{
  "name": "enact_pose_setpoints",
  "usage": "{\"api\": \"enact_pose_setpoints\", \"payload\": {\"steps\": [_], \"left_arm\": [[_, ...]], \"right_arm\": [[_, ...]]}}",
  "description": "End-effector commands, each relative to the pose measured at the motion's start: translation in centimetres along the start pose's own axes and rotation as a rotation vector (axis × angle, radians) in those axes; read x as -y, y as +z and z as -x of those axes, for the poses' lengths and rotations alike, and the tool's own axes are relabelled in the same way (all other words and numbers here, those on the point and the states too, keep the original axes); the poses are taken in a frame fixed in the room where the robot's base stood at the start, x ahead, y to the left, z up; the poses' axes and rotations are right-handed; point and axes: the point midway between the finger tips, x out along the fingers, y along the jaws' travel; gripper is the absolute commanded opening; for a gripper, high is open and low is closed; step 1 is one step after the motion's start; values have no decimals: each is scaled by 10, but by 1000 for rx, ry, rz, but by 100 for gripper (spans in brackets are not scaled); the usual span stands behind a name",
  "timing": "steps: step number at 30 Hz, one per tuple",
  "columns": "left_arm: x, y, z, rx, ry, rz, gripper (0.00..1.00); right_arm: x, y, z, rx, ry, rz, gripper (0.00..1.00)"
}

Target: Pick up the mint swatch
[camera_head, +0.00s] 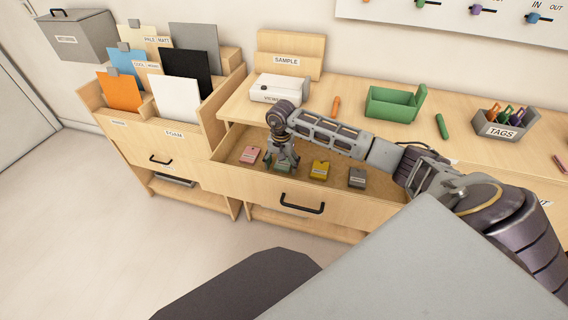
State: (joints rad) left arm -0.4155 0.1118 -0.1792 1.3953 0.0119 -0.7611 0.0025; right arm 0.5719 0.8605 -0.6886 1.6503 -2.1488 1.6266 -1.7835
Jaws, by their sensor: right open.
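The mint swatch (285,167) lies in the open drawer (250,183), between a pink swatch and a yellow swatch. My right gripper (283,163) points down right over it and hides much of it. The gripper is open. I cannot tell whether the fingers touch the swatch. My left gripper is not in view.
The pink swatch (250,155), yellow swatch (320,170) and grey swatch (357,178) lie in the same drawer. A white box (278,89), orange marker (336,106), green tray (391,104) and TAGS holder (504,126) stand on the counter behind. My right forearm spans the drawer.

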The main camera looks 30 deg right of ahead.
Motion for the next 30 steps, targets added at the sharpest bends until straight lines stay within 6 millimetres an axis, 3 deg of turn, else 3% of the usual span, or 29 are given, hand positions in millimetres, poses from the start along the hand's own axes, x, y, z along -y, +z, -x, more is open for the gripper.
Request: {"api": "enact_pose_setpoints", "payload": {"steps": [14, 24, 30], "left_arm": [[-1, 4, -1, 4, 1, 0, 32], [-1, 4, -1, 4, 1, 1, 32], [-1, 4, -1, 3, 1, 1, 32]], "right_arm": [[0, 0, 0, 0, 0, 0, 77], [0, 0, 0, -1, 1, 0, 34], [0, 0, 0, -1, 1, 0, 34]]}}
